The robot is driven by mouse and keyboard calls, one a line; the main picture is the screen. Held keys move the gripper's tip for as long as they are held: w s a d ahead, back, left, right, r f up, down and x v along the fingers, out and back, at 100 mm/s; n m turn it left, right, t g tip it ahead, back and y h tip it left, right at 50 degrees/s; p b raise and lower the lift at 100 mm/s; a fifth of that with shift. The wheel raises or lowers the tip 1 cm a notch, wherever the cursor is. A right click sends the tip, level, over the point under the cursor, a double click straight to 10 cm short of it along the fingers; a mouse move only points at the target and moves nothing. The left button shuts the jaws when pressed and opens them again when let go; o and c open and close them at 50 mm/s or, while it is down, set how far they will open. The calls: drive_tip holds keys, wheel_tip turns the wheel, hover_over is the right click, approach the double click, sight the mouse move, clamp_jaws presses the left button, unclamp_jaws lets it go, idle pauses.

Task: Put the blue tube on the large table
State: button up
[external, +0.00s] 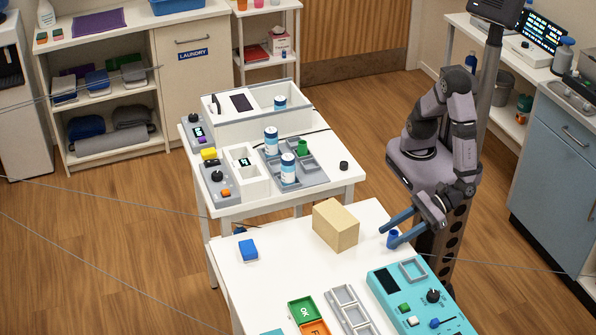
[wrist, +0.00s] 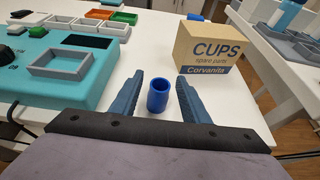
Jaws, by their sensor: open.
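The blue tube (external: 393,239) stands upright near the right edge of the white front table (external: 285,270). In the wrist view the tube (wrist: 158,96) shows its open top. My gripper (external: 388,236) is open and low over the table, with its blue fingers to either side of the tube. In the wrist view the fingers of my gripper (wrist: 160,82) point past the tube, with a gap on each side; I cannot tell whether either touches it. A second white table (external: 330,190) stands behind the front one. Neither is labelled as the large table.
A cardboard CUPS box (external: 335,225) stands close to the fingers. A blue block (external: 248,249) sits farther left. The back table carries trays, cans and a black cap (external: 344,165).

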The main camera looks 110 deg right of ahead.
drive_tip(key=v, duration=1.1)
drive_tip(key=shift+s, duration=0.35)
drive_tip(key=shift+r, duration=0.15)
